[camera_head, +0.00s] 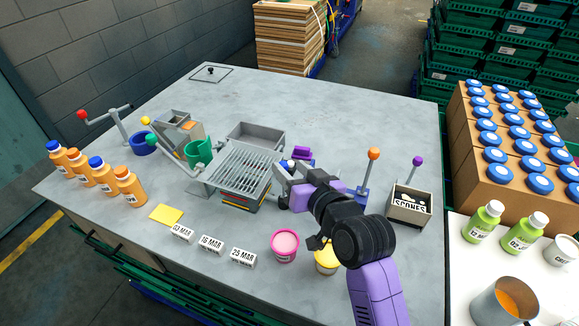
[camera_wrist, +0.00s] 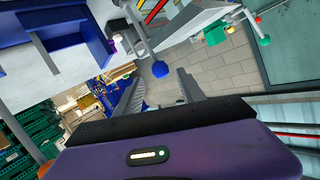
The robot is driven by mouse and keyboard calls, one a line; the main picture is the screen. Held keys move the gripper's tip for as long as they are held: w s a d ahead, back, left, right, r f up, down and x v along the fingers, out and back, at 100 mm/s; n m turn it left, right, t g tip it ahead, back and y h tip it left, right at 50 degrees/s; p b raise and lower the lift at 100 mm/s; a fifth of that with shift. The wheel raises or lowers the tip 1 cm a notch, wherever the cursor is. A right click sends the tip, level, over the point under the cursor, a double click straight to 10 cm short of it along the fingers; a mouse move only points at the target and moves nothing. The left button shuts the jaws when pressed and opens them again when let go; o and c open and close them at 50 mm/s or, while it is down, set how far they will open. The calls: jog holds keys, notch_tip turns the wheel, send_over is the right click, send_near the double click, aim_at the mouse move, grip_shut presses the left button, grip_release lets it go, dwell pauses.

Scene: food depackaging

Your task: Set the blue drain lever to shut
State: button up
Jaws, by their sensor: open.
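The blue drain lever shows as a blue ball knob (camera_wrist: 160,69) on a grey rod in the wrist view. The knob lies just ahead of my open fingertips, roughly midway between them. I cannot tell whether either finger touches the knob.
An orange-knobbed lever (camera_head: 373,154) and a scones box (camera_head: 409,205) with a purple-knobbed lever stand to the right. A pink tub (camera_head: 285,245) and a yellow tub (camera_head: 327,260) are in front. Orange bottles (camera_head: 103,176) stand at left. The table's back right is clear.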

jog(key=v, duration=0.6)
jog(key=shift+b, duration=0.45)
jog(key=shift+d+r, duration=0.1)
notch_tip(320, 180, up, 5)
jog(key=d+t, duration=0.3)
jog(key=s+d+f+m+t+h, duration=0.2)
jog(key=s+d+f+t+h, duration=0.15)
jog(key=s+d, duration=0.55)
jog(key=s+d+f+g+h, duration=0.1)
jog(key=s+d+f, duration=0.1)
jog(key=s, duration=0.8)
jog(key=s+d+f+g+h, duration=0.1)
jog(key=s+f+g, duration=0.1)
jog(key=s, duration=0.9)
jog(key=s+d+f+g+h, duration=0.1)
jog(key=s+f, duration=0.3)
jog(key=s, duration=0.6)
jog(key=shift+s+d+f+g, duration=0.3)
jog(key=shift+d+g, duration=0.15)
jog(key=shift+d, duration=0.35)
